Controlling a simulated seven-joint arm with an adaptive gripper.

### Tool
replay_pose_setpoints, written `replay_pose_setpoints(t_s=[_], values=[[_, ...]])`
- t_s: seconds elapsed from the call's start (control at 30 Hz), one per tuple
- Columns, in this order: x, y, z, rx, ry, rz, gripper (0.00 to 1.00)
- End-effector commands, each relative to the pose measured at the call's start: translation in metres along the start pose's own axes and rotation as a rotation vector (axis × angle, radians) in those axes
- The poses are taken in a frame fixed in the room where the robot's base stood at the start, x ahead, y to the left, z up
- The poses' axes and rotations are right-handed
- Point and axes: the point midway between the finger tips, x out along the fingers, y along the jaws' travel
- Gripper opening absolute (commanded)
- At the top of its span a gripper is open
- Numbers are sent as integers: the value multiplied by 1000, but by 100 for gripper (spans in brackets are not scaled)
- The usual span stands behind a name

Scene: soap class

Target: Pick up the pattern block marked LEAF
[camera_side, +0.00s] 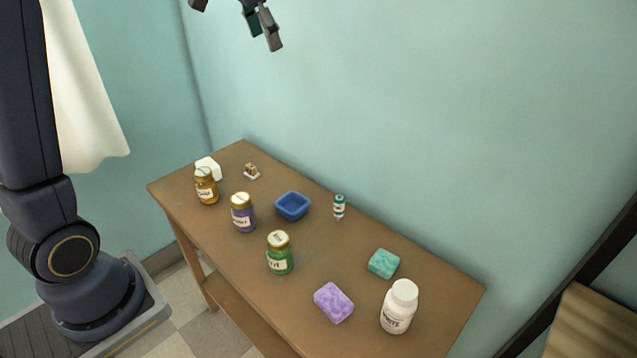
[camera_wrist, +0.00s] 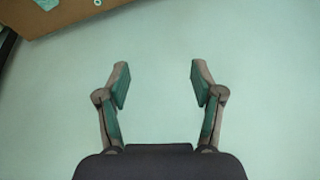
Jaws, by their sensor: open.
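A small brown block (camera_side: 252,168) sits on a white base toward the far left end of the wooden table (camera_side: 330,258) in the side view. It may be the pattern block, but its marking is too small to read, and no LEAF label is legible in either view. My gripper (camera_wrist: 159,80) is open and empty in the wrist view, with its two fingers apart. In the side view it hangs high above the table at the top edge, partly cut off and far from the block.
Amber (camera_side: 206,188), purple (camera_side: 243,214) and green (camera_side: 279,254) jars line the table's front side. A blue tray (camera_side: 292,206), small vial (camera_side: 339,207), white block (camera_side: 208,167), purple soap (camera_side: 333,302), teal soap (camera_side: 384,263) and white bottle (camera_side: 399,307) stand around.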

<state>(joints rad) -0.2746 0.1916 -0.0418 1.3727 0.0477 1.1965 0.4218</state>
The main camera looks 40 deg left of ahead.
Motion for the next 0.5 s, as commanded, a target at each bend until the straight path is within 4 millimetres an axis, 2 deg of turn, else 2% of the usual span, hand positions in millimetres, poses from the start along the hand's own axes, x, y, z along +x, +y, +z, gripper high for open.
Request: replay_pose_setpoints(t_s=[0.03,0.1,0.17,0.2,0.33,0.4,0.5], values=[[30,-24,-8,-18,-40,7,67],[69,-53,-12,-38,-83,17,67],[106,-77,-10,-63,-122,29,67],[131,-92,-5,-81,-147,38,67],[210,-131,26,-156,-226,73,67],[246,-143,47,-193,-264,93,67],[285,-149,78,-233,-318,127,67]])
